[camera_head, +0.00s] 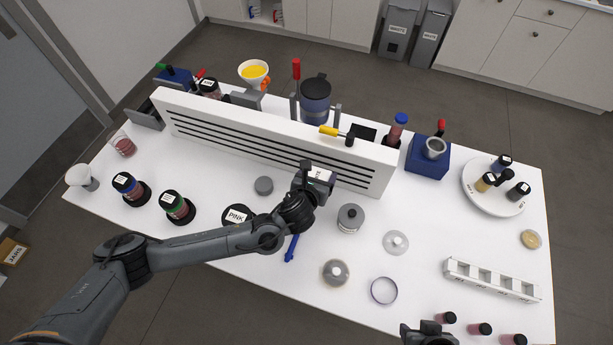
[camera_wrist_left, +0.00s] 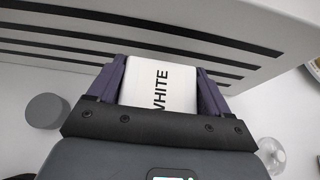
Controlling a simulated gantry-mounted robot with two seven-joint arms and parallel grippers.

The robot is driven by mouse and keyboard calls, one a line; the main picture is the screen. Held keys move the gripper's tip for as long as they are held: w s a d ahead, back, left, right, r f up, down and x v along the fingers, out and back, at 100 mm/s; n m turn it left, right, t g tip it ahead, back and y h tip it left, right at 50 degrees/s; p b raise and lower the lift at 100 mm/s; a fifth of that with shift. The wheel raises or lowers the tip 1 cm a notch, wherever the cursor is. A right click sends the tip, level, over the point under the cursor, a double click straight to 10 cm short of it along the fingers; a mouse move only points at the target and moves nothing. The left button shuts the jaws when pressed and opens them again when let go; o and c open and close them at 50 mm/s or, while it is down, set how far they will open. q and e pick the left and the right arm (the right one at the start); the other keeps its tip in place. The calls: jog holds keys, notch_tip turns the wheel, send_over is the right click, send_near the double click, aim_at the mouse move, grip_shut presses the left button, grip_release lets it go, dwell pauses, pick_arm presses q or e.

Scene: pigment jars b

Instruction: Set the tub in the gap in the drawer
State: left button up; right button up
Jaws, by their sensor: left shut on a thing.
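A white tub marked WHITE (camera_head: 321,173) is between the fingers of my left gripper (camera_head: 315,178), close in front of the slotted white panel (camera_head: 220,130). In the left wrist view the purple-grey fingers clasp the tub (camera_wrist_left: 160,88) from both sides, its label facing the camera. The panel's dark slots (camera_wrist_left: 60,45) are right behind it. My left gripper is shut on the tub. I cannot make out a drawer or its gap in either view. Part of my right gripper (camera_head: 428,334) shows at the bottom edge; its fingers are not clear.
A grey jar (camera_head: 350,218), a grey disc (camera_head: 264,186), clear lids (camera_head: 396,242) and a blue tool (camera_head: 291,248) lie near my left gripper. A white rack with compartments (camera_head: 491,279) stands at right. A blue block (camera_head: 428,158) and a plate of small jars (camera_head: 483,203) are beyond.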

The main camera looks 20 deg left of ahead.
pick_arm(q)
jog(key=shift+w+a+f, duration=0.4)
jog(key=shift+a+f, duration=0.3)
jog(key=shift+f, duration=0.45)
jog(key=shift+w+a+f, duration=0.4)
jog(key=shift+a+f, duration=0.25)
jog(key=shift+f, duration=0.5)
jog(key=shift+w+a+f, duration=0.4)
jog(key=shift+a+f, duration=0.3)
jog(key=shift+f, duration=0.45)
jog(key=shift+f, duration=0.2)
jog(key=o, duration=1.1)
jog(key=shift+r, duration=0.15)
